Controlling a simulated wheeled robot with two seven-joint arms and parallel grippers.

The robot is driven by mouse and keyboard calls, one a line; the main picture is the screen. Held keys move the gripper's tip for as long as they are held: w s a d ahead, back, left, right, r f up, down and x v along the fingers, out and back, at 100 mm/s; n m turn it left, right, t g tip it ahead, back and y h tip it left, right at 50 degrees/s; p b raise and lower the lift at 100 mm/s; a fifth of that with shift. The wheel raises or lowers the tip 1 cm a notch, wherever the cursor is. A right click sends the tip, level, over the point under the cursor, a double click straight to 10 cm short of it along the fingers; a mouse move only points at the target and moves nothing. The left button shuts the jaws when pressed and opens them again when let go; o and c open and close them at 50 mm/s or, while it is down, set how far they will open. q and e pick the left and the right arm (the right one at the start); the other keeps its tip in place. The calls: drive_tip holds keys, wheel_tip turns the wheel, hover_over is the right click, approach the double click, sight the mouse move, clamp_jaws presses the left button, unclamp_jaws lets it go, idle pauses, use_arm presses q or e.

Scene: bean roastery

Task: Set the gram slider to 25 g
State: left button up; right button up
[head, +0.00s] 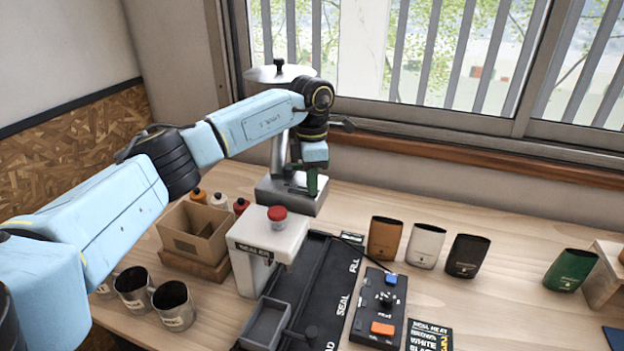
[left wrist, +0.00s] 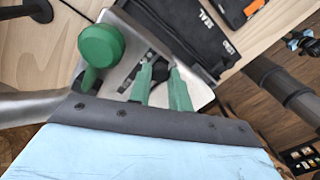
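The metal dispenser base (head: 284,196) stands at the back of the bench, below a lidded hopper (head: 280,72). My left gripper (head: 312,188) points down at its right side. In the left wrist view my green left fingers (left wrist: 160,70) stand a little apart over the metal base plate (left wrist: 196,88), beside a dark slotted strip. A small dark piece shows between the fingertips; I cannot tell whether they touch it. The slider's handle and its gram marks cannot be read. A round green knob (left wrist: 100,46) is left of the fingers. My right gripper is out of view.
A white sealer (head: 268,252) with a red cap stands in front of the dispenser. A black mat (head: 318,270), a control box (head: 378,310) and several coffee bags (head: 426,245) are to its right. A cardboard box (head: 193,232) and metal mugs (head: 172,305) are to the left.

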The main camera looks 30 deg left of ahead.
use_arm(q)
clamp_jaws()
drive_tip(key=a, duration=0.2)
drive_tip(key=s+a, duration=0.1)
drive_tip(key=a, duration=0.2)
drive_tip(key=shift+s+a+p, duration=0.1)
drive_tip(key=shift+a+p, duration=0.1)
drive_tip(key=shift+p, duration=0.1)
drive_tip(key=shift+d+r, duration=0.1)
drive_tip(key=o, duration=0.5)
unclamp_jaws()
drive_tip(key=r, duration=0.9)
drive_tip(key=r+b, duration=0.1)
drive_tip(key=r, duration=0.3)
drive_tip(key=shift+a+r, duration=0.15)
drive_tip(key=shift+a, duration=0.1)
